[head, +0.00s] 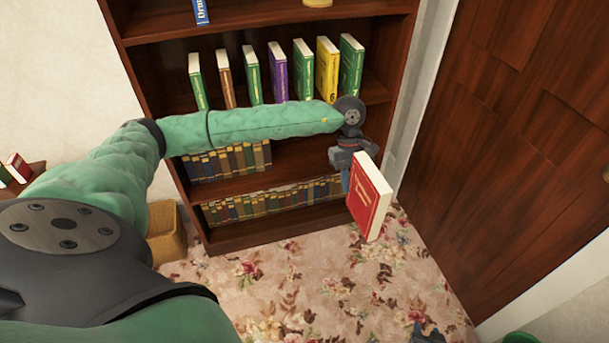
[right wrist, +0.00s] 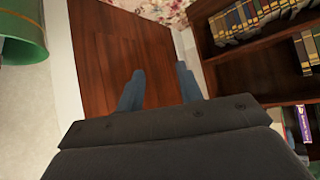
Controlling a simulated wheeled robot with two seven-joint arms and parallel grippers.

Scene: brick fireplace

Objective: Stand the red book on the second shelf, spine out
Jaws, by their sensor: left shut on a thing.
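The red book (head: 368,203) has a red cover with pale lettering and a pale page edge. It hangs tilted in the air in front of the bookcase's right side. My left gripper (head: 349,172) is shut on the book's left edge; its fingertips are partly hidden by the book. The brown bookcase (head: 290,28) has several shelves; one (head: 376,92) holds spaced upright green, brown, purple and yellow books. My right gripper (head: 424,334) barely shows at the bottom of the head view. In the right wrist view its fingers (right wrist: 158,88) are apart, with nothing between them.
Two lower shelves hold rows of small books (head: 228,160). My left forearm covers part of the bookcase. A wooden door (head: 510,140) stands at right. A yellow-brown bin (head: 165,235) sits left of the bookcase, and a green bin (right wrist: 22,30) shows in the right wrist view. Flowered carpet is clear in front.

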